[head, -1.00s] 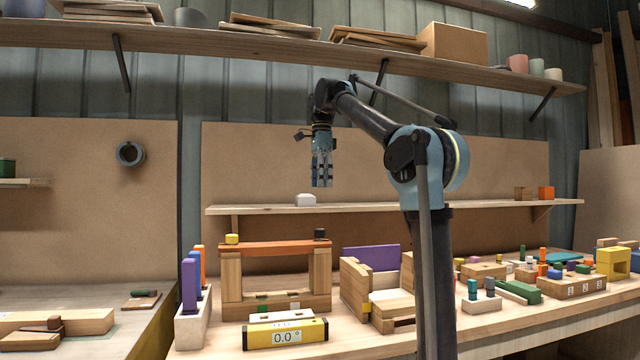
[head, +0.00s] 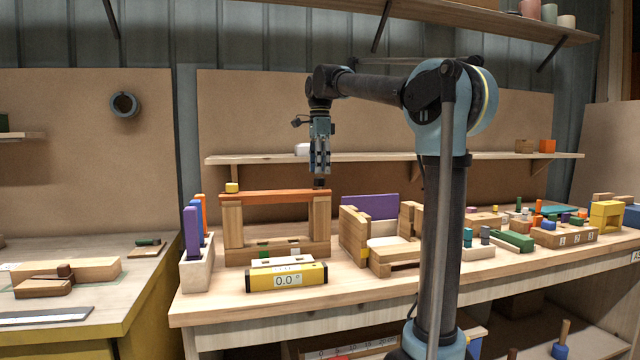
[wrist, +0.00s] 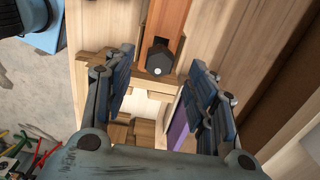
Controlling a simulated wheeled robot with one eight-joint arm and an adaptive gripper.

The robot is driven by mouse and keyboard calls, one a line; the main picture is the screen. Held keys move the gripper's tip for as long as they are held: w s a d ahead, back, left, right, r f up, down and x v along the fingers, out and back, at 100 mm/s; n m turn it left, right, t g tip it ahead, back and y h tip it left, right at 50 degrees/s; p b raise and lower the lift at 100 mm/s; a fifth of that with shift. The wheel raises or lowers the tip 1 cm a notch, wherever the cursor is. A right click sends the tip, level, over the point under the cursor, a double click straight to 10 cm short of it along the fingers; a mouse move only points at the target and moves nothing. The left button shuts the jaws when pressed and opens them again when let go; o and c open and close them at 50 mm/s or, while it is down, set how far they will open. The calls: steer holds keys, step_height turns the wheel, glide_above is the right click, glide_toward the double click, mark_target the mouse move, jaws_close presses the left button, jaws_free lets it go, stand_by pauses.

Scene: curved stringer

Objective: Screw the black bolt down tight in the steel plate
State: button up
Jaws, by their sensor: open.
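The black bolt (head: 320,184) stands at the right end of an orange-brown bar (head: 270,197), which lies across two wooden posts. In the wrist view the bolt's black hexagonal head (wrist: 159,61) has a pale spot on top and sits ahead of and between the fingers. My gripper (head: 319,171) points down just above the bolt, open, with a finger to each side in the wrist view. I cannot make out a steel plate, nor how deep the bolt sits.
A yellow knob (head: 232,187) sits on the bar's left end. A yellow level reading 0.0 (head: 286,279) lies in front. A wooden chair-like block build with a purple back (head: 370,206) stands to the right. A shelf (head: 400,158) runs behind the gripper.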

mark_target(320, 180)
steer(key=shift+f, duration=2.5)
jaws_close()
